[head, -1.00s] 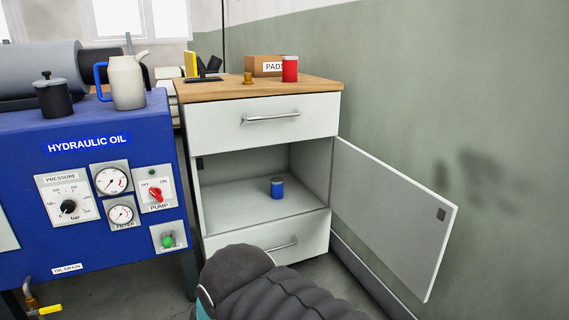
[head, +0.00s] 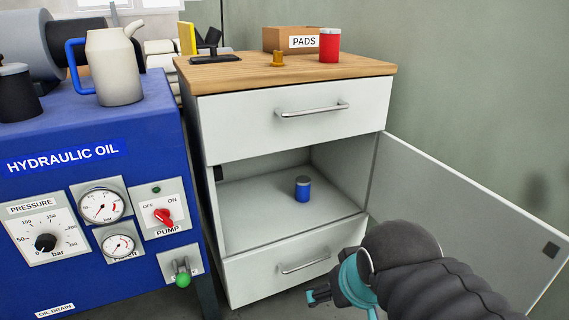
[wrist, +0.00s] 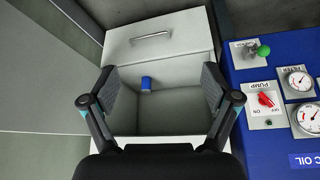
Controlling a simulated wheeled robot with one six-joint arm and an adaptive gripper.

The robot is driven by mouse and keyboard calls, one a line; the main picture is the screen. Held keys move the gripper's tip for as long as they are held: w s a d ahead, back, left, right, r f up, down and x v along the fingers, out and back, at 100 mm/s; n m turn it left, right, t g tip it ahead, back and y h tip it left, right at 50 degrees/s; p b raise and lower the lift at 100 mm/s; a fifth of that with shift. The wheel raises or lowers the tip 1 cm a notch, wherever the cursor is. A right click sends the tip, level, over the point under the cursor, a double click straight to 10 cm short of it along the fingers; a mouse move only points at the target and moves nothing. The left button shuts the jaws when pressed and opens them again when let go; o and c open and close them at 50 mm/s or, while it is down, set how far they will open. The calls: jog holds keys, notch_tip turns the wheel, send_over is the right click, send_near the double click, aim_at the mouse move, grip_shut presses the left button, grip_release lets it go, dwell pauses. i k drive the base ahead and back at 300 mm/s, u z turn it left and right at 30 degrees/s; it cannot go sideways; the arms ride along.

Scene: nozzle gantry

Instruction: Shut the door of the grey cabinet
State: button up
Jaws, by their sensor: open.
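The grey cabinet (head: 294,268) has a wooden top, a drawer above and below, and an open middle compartment. Its door (head: 455,215) is hinged on the right and stands wide open, swung out toward the green wall. It also shows along the left of the wrist view (wrist: 48,98). My gripper (head: 318,296) is in front of the cabinet's lower drawer, left of the door and apart from it. In the wrist view its two fingers (wrist: 158,82) are spread with nothing between them, facing the compartment. My arm hides the door's lower part in the head view.
A blue can (head: 303,189) stands inside the compartment. A red can (head: 329,45), a PADS box (head: 291,38) and a small brass part (head: 278,59) are on the top. The blue hydraulic unit (head: 70,180) stands close on the left. The green wall (head: 480,80) is right.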

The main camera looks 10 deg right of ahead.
aim_at(519, 255)
jog(key=u, duration=1.2)
jog(key=k, duration=0.65)
jog(key=z, duration=1.95)
